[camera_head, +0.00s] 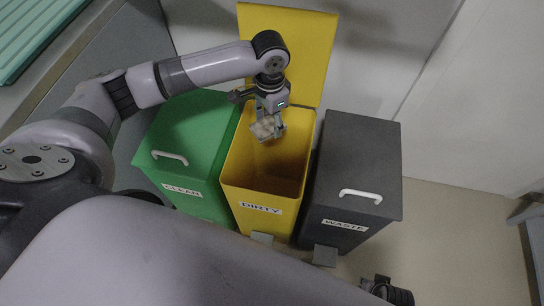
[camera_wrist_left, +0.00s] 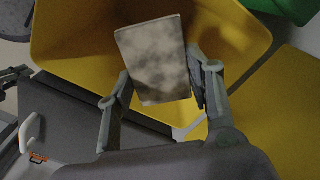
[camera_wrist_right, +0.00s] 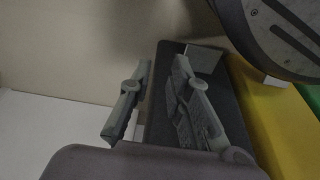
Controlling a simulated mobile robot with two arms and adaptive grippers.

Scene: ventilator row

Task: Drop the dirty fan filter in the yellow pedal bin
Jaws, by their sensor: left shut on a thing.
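The yellow pedal bin (camera_head: 243,178) is labelled DIRTY and stands between two other bins, its lid (camera_head: 312,45) raised. My left gripper (camera_head: 267,122) is over the bin's open mouth, shut on the dirty fan filter (camera_head: 266,130). In the left wrist view the filter (camera_wrist_left: 155,62) is a pale grey block with dark blotches, held between both fingers, with the yellow bin wall (camera_wrist_left: 75,45) behind it. My right gripper (camera_wrist_right: 158,105) is open and empty in the right wrist view, near the grey bin; in the head view only part of it shows at the bottom edge.
The green CLEAN bin (camera_head: 190,140) stands left of the yellow bin, with its lid down. The dark grey WASTE bin (camera_head: 360,160) stands to the right, lid also down. A grey pedal (camera_head: 325,256) juts out in front of it. Floor at the right (camera_head: 460,240) is clear.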

